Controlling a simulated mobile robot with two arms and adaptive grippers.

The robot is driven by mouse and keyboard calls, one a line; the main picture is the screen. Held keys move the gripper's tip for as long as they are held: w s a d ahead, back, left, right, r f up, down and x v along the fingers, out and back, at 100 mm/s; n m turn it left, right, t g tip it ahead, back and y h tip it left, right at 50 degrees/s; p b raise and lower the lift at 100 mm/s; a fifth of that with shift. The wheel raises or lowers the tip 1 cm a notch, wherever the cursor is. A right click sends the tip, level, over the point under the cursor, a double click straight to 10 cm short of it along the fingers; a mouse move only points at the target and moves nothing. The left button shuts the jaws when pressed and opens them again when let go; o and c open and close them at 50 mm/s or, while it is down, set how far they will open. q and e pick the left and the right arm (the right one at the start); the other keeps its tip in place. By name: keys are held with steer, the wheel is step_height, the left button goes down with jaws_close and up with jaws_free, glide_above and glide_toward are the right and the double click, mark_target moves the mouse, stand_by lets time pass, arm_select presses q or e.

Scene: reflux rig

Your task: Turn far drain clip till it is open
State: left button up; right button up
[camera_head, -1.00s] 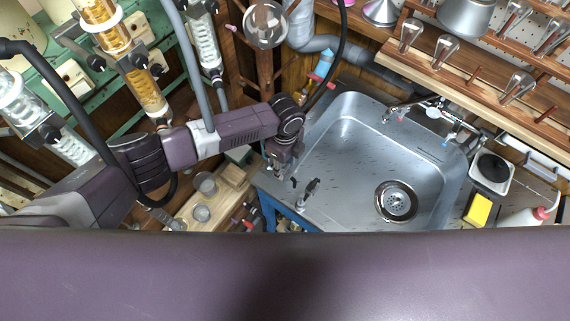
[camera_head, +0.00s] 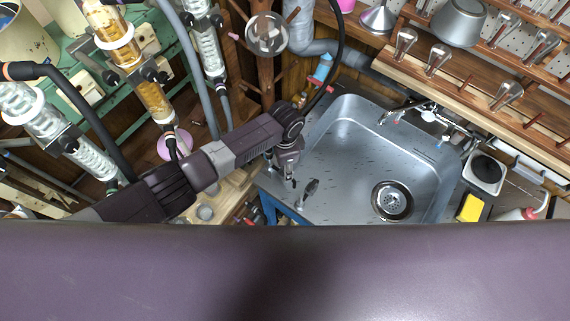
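My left arm comes in from the left, and its gripper (camera_head: 285,173) points down over the left rim of the steel sink (camera_head: 338,150). The fingertips are small and dark against the rim, so I cannot tell whether they are open or shut. A small dark-and-metal fitting (camera_head: 311,189) stands on the sink's front-left edge, just right of the gripper and apart from it. I cannot tell whether it is a drain clip. No far drain clip can be clearly made out; the area under the gripper is partly hidden. My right gripper is not in view.
Glass columns (camera_head: 152,98) and hoses on a green frame crowd the left. A wooden post with a round flask (camera_head: 267,35) stands behind my arm. The sink basin is clear around its drain (camera_head: 393,201). A tap (camera_head: 405,110) and shelves border the back right.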

arm_select(q)
steer(key=n+p, duration=0.1)
steer(key=n, duration=0.3)
steer(key=shift+d+r+n+p, duration=0.15)
steer(key=shift+r+n+p, duration=0.05)
steer(key=shift+n+p, duration=0.15)
steer(key=shift+w+n+p, duration=0.1)
steer(key=shift+n+p, duration=0.45)
steer(key=shift+n, duration=1.3)
steer(key=o, duration=1.2)
steer(key=shift+f, duration=0.1)
steer(key=shift+c, duration=0.2)
